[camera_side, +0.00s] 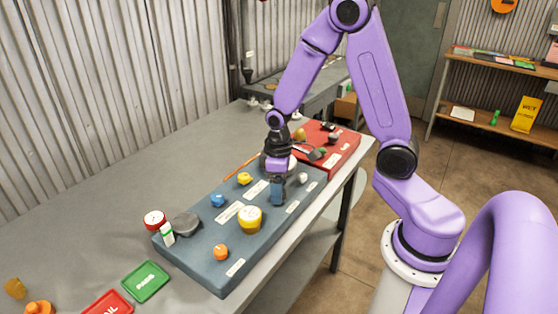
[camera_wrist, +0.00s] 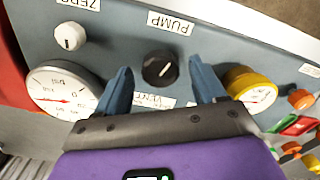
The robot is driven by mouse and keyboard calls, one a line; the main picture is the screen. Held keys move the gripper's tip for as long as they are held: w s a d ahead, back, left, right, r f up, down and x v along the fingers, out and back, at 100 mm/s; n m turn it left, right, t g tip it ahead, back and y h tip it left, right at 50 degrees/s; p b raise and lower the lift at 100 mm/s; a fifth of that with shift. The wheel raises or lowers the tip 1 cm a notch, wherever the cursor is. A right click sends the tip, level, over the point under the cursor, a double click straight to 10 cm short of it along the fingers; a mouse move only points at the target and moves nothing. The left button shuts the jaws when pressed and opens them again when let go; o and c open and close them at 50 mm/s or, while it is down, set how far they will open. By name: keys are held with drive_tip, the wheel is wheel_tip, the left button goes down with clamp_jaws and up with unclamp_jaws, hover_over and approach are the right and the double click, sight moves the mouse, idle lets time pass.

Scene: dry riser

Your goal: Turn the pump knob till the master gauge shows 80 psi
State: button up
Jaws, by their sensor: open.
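The black pump knob (camera_wrist: 160,68) sits on the blue-grey panel (camera_side: 190,262) beside a PUMP label (camera_wrist: 170,22). My gripper (camera_wrist: 161,67) is open, with one blue finger on each side of the knob; I cannot tell whether they touch it. In the side view my gripper (camera_side: 277,190) points down over the panel and hides the knob. A large white-faced gauge (camera_wrist: 62,90) is left of the knob in the wrist view, with a red needle; its reading is too small to tell. A yellow-rimmed gauge (camera_wrist: 250,90) is on the right. No readable label marks the master gauge.
A white knob (camera_wrist: 70,36) stands by a ZERO label. The panel also carries a blue knob (camera_side: 218,200), a yellow knob (camera_side: 244,179) and an orange knob (camera_side: 221,251). A red case (camera_side: 345,160) adjoins its far end.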

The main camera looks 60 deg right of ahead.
wheel_tip(320, 180, up, 17)
idle(0.5)
drive_tip(key=shift+s, duration=0.1)
drive_tip(key=s+a+f+n, duration=0.2)
drive_tip(key=s+a+n, duration=0.1)
drive_tip(key=s, duration=0.7)
drive_tip(key=s+a+f+n, duration=0.3)
drive_tip(key=s+a+n, duration=0.1)
drive_tip(key=s, duration=0.6)
drive_tip(key=shift+s+a+n, duration=0.2)
drive_tip(key=shift+a+n, duration=0.1)
drive_tip(key=shift+a, duration=0.35)
